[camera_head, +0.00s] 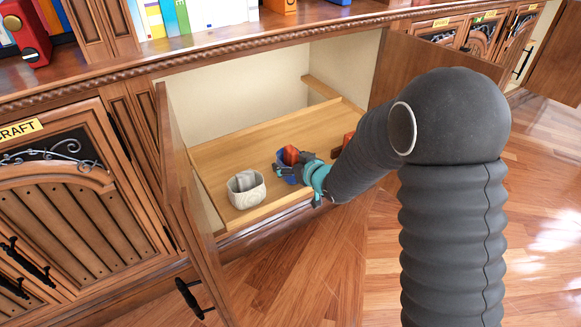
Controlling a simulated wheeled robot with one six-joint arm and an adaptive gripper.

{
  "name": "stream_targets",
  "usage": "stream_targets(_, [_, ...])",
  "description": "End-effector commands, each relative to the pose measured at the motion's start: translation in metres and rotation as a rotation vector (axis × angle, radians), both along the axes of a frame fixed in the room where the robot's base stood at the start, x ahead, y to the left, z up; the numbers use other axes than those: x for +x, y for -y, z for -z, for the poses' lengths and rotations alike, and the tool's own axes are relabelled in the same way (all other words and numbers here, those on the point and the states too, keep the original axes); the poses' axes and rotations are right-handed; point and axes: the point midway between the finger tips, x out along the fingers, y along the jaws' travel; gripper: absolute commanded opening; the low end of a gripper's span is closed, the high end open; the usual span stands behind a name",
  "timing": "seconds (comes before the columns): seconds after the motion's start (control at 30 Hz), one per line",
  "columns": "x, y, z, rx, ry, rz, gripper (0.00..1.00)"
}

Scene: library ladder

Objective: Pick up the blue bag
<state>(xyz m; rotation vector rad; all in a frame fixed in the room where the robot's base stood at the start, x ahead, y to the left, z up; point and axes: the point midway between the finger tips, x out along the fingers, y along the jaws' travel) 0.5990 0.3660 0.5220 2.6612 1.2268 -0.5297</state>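A small blue thing (286,179), likely the blue bag, is on the wooden cabinet floor with a rounded red thing (291,154) at its top. I cannot tell whether the red thing is in it or behind it. My gripper (287,166) reaches in from the right, and its dark fingers are at the blue thing. The fingers and wrist hide part of it. The view is too small to show whether the fingers are closed on it.
A pale patterned pot (246,189) stands on the cabinet floor (225,155) left of my gripper. Another red object (343,143) is partly hidden behind my arm. Open doors flank the cabinet at left (183,200) and right (425,62). Bare floor lies in front.

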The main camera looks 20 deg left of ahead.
Motion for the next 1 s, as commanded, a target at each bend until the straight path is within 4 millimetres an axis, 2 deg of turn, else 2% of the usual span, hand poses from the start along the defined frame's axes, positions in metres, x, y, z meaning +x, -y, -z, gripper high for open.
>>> stream_targets(0.03, [0.0, 0.0, 0.0, 0.0, 0.0, 0.0, 0.68])
stream_targets(0.13, [0.0, 0.0, 0.0, 0.0, 0.0, 0.0, 0.44])
stream_targets(0.57, [0.0, 0.0, -0.002, 0.001, 0.001, 0.0, 0.42])
stream_targets(0.77, [0.0, 0.0, -0.015, 0.001, 0.003, -0.001, 0.42])
stream_targets(1.0, [0.0, 0.0, -0.039, 0.002, 0.004, -0.001, 0.41])
